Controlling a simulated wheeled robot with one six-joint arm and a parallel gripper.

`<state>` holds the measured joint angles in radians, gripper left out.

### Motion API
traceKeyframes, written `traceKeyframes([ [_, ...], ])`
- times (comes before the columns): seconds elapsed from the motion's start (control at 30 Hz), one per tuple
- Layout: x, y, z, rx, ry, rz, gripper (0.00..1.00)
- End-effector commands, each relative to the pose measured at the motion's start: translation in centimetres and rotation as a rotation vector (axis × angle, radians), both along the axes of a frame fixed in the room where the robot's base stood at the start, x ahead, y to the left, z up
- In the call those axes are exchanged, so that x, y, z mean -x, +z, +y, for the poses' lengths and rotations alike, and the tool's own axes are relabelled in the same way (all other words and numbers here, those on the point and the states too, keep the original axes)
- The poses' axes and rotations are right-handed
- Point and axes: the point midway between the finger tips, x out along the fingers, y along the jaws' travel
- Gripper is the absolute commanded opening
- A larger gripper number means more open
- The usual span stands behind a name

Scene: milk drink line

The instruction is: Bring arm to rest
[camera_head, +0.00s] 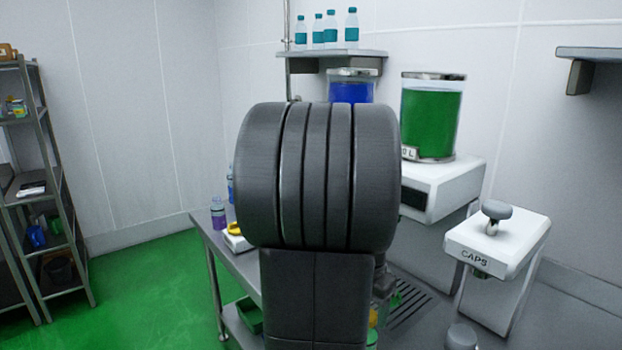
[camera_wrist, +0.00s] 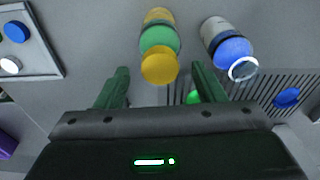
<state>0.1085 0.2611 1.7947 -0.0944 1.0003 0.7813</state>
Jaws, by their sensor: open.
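In the wrist view my gripper (camera_wrist: 162,82) is open, with its two green fingers apart. A bottle with a yellow top and a green band (camera_wrist: 160,40) shows ahead, in line with the gap between the fingers. The fingers do not appear to touch it; its exact distance is unclear. In the head view my dark arm fills the middle and hides the gripper and part of the steel table (camera_head: 220,262).
A bottle with a blue body (camera_wrist: 228,45) stands right of the yellow-topped one, by a slotted drain (camera_wrist: 262,90). A tray (camera_wrist: 35,65) lies left. The caps machine (camera_head: 500,245) and green tank (camera_head: 431,120) stand right. A shelf rack (camera_head: 50,170) is far left, beyond clear green floor (camera_head: 150,285).

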Motion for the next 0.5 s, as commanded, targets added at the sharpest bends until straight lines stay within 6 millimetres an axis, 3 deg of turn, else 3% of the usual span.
traceKeyframes([
  [0.1, -0.06, 1.2, 0.0, 0.001, 0.0, -0.003, 0.63],
  [0.5, -0.05, 1.32, 0.01, 0.0, 0.0, -0.003, 0.63],
])
